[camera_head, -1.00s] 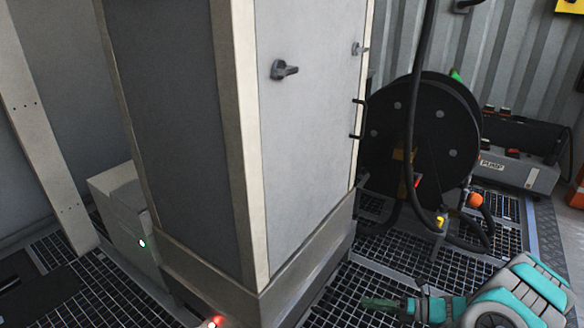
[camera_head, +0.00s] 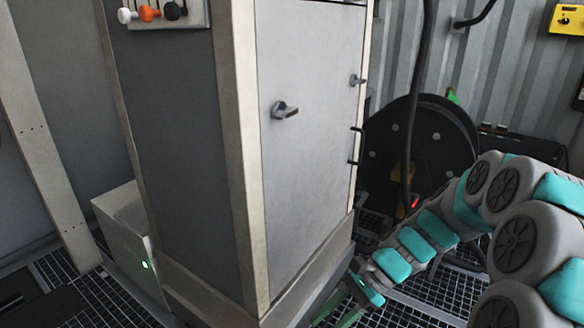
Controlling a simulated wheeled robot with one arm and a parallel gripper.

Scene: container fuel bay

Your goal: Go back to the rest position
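My arm, grey with teal pads, reaches in from the right edge and slopes down to the lower middle. My gripper (camera_head: 341,306) is at its low end, in front of the grated floor and close to the cabinet's right base corner. Its greenish fingers run toward the bottom edge, and their tips are small and dark. I cannot tell whether it is open or shut, and no held object shows.
A tall grey cabinet (camera_head: 310,170) with a handle (camera_head: 284,110) fills the middle. A black hose reel (camera_head: 440,135) stands behind my arm. A low pale box (camera_head: 120,225) with a green light is at left.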

